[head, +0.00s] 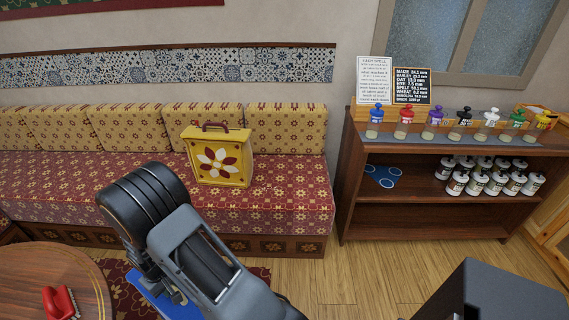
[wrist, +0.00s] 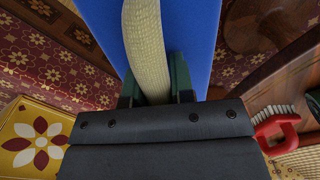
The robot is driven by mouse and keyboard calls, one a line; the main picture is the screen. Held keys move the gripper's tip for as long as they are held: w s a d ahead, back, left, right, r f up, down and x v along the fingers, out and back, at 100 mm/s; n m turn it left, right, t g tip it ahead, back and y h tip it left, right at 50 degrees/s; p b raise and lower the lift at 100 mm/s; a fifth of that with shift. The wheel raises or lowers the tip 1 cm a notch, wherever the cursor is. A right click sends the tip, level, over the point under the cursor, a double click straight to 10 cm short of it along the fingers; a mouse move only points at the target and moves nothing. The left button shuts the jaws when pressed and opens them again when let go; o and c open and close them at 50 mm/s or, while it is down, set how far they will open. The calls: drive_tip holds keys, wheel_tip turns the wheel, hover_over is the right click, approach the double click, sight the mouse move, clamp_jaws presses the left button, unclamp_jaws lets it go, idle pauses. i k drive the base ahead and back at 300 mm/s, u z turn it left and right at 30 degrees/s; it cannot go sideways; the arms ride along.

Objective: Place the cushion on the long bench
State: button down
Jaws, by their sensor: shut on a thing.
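My gripper (wrist: 155,88) is shut on the cushion, which is a flat blue thing (wrist: 200,35) with a cream woven band between the green fingers in the wrist view. In the head view my arm hides most of it, and a blue part of the cushion (head: 160,299) shows low at the left, in front of the bench and beside the round table. The long bench (head: 285,205) has a red patterned seat and yellow patterned back cushions, and runs along the wall at the left.
A yellow case with a flower (head: 220,160) stands on the bench seat, toward its right end. A round wooden table (head: 65,268) with a red brush (head: 60,303) is at lower left. A wooden shelf (head: 440,218) with jars stands at right. Clear floor (head: 375,275) lies before it.

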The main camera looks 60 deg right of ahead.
sight(294, 162)
drive_tip(key=z, duration=1.05)
